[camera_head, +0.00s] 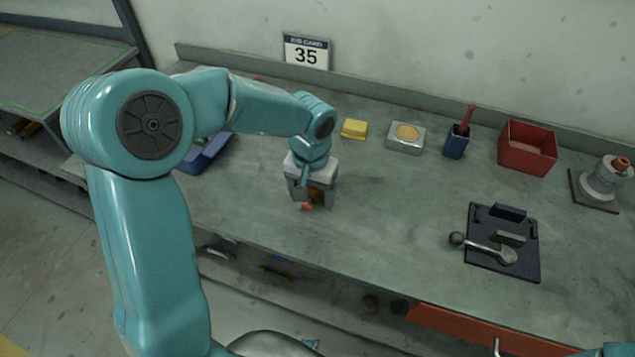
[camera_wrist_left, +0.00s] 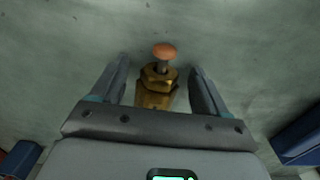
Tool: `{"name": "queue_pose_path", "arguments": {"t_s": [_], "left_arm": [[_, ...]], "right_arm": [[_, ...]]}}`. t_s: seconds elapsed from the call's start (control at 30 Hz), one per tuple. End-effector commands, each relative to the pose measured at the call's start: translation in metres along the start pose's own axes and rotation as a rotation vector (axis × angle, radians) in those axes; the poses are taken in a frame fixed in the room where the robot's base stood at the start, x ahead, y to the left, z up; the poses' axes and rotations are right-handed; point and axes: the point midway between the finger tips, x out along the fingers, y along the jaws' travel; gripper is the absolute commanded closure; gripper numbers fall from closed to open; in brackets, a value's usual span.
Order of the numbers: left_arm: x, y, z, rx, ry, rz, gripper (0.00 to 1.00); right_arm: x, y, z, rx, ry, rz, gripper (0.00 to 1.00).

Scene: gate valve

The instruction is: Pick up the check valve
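The check valve is a small brass hex-bodied piece (camera_wrist_left: 158,82) with a stem and a rounded orange cap. In the wrist view it sits between the two fingers of my left gripper (camera_wrist_left: 159,66), with a gap visible on each side. In the head view, my left gripper (camera_head: 308,201) points down at the bench, open around the valve. The orange cap (camera_head: 306,207) and a little brass show there; the rest of the valve is hidden. My right gripper is not in view.
On the bench (camera_head: 390,225) are a yellow block (camera_head: 354,129), a metal box with a round tan top (camera_head: 405,137), a blue holder (camera_head: 455,142), a red bin (camera_head: 527,147), a dark tool tray (camera_head: 478,252) and a grey fitting (camera_head: 605,178). A blue tray (camera_head: 207,155) lies left.

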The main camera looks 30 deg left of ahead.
Motion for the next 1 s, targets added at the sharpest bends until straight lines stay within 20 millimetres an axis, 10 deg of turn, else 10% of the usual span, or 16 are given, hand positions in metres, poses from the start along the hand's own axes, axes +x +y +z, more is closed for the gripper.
{"name": "queue_pose_path", "arguments": {"t_s": [0.23,0.67,1.0], "left_arm": [[-0.001,0.000,-0.001,0.000,0.002,0.000,0.99],[-0.018,0.000,-0.002,0.000,0.007,0.000,0.99],[-0.107,0.001,-0.002,0.001,0.011,0.002,1.00]], "right_arm": [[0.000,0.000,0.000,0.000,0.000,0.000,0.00],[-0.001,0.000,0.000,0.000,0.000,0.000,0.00],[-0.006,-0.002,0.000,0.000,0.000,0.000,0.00]]}}
